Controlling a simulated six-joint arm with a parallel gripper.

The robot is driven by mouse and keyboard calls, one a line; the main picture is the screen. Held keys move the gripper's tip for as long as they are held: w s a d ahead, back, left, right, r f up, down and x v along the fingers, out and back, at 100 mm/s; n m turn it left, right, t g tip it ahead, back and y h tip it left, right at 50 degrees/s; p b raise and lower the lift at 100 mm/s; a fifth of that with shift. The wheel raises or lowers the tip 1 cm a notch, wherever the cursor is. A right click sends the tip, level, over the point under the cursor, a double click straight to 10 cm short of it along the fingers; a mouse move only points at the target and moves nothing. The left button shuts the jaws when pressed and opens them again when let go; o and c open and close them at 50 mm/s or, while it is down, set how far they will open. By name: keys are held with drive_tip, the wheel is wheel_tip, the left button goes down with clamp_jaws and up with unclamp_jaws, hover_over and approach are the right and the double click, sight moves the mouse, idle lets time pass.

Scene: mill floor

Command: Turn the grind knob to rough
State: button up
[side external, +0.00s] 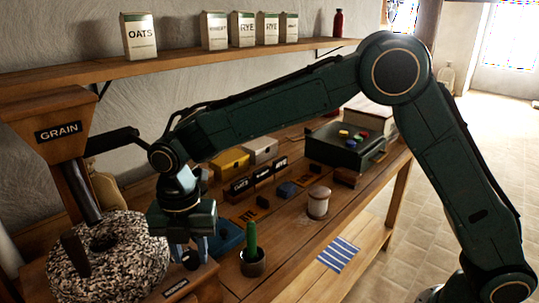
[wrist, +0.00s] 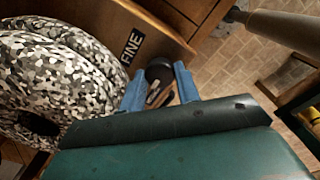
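The grind knob is small, dark and round (wrist: 159,69). In the side view it shows as a dark knob (side external: 191,260) on the wooden front of the mill, beside the speckled millstone (side external: 115,262). My gripper (wrist: 160,72) points at it, with one blue finger on each side of the knob. The fingers stand apart and narrow gaps seem to show, so contact cannot be told. A "FINE" label (wrist: 132,47) is on the wood beside the knob in the wrist view. A dark label (side external: 176,287) below the knob in the side view is too small to read.
A wooden grain hopper (side external: 50,115) rises at the left above the stone. A shelf (side external: 200,61) with packets runs along the wall.

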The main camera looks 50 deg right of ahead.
sight(191, 256)
drive_tip(key=shift+m, duration=0.7)
drive_tip(key=o, duration=1)
drive_tip(key=shift+r, duration=0.15)
wheel_tip(191, 256, up, 14)
drive_tip(key=shift+f, duration=0.2)
